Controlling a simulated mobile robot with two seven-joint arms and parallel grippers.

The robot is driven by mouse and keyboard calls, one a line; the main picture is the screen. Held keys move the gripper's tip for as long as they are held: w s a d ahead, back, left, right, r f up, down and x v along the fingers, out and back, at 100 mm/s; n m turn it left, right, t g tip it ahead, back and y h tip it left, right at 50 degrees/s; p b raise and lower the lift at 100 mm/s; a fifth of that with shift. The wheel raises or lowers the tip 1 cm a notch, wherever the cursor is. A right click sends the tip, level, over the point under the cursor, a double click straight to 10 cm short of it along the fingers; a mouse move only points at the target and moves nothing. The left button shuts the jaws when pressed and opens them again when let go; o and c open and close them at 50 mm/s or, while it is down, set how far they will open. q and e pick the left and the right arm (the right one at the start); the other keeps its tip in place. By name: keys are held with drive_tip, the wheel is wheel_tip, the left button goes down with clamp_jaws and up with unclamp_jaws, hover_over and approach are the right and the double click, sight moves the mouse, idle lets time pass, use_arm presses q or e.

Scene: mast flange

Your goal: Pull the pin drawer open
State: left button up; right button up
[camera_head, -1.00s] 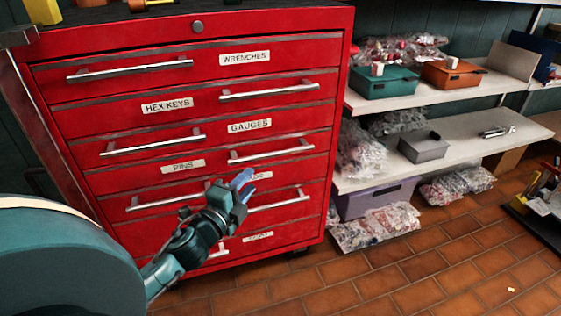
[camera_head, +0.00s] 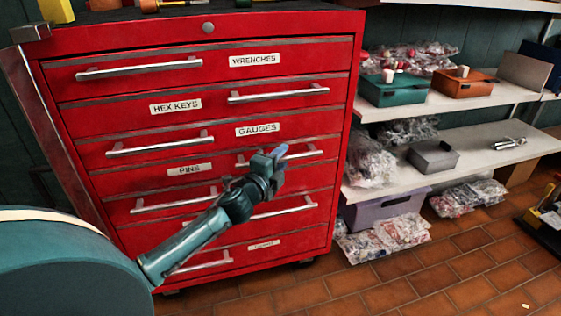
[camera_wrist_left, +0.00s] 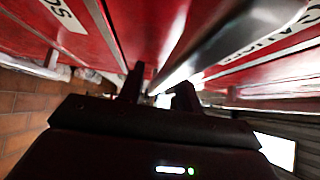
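The red tool cabinet (camera_head: 200,120) has labelled drawers with silver bar handles. The pin drawer has a PINS label (camera_head: 189,169) at its left and a handle (camera_head: 308,152) at its right. It looks shut. My left gripper (camera_head: 272,156) is at this handle and hides part of it. In the left wrist view, its two dark fingers (camera_wrist_left: 160,90) are apart, and the handle bar (camera_wrist_left: 225,45) runs toward the gap between them. Contact cannot be told. My right gripper is not in view.
Other drawer handles, such as the gauges handle (camera_head: 160,145), stand out close by. Right of the cabinet, a shelf (camera_head: 470,155) holds bins and bagged parts. A purple bin (camera_head: 385,208) and bags are below.

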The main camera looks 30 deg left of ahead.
use_arm(q)
clamp_jaws()
idle(0.4)
